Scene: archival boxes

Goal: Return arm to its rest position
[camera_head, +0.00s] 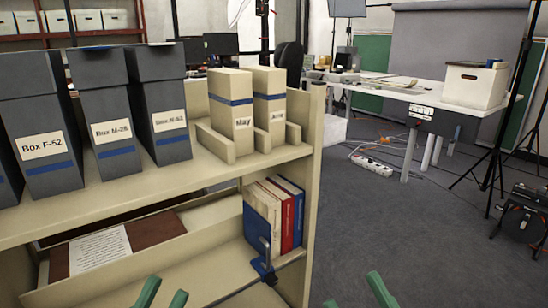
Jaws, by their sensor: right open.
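My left gripper (163,298) shows only as two green fingertips at the bottom edge, in front of the lower shelf. They stand apart with nothing seen between them. My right gripper (355,298) shows as two green fingertips at the bottom edge, right of the shelf unit (312,150) and over the floor. They are wide apart and empty. The rest of both grippers and both arms are out of view.
Books (285,215) stand below by a blue bookend (258,232). A white table (400,90) stands behind.

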